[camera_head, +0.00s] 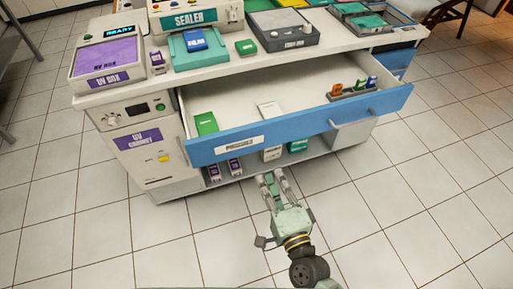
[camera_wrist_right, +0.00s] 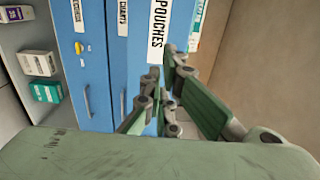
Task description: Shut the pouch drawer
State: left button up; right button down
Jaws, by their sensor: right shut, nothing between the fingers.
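The pouch drawer (camera_head: 310,130), with a blue front and a "POUCHES" label (camera_head: 239,145), is pulled out of the white cabinet in the head view. The same label (camera_wrist_right: 158,28) shows sideways in the right wrist view, on a blue front beyond my fingers. My right gripper (camera_head: 270,177) is shut and empty, just in front of and below the drawer front in the picture. In the wrist view its fingers (camera_wrist_right: 162,82) lie over the blue front; I cannot tell whether they touch it. My left gripper is not in view.
The drawer holds a green box (camera_head: 206,123), a white box (camera_head: 269,109) and a rack of coloured items (camera_head: 352,88). Small boxes stand on a low shelf beneath it. A sealer (camera_head: 192,18) and UV box (camera_head: 107,56) stand on the countertop. The tiled floor (camera_head: 400,210) in front is clear.

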aim_at(253, 140)
jog(key=x, duration=1.2)
jog(key=shift+f+p, duration=0.1)
jog(key=shift+p, duration=0.2)
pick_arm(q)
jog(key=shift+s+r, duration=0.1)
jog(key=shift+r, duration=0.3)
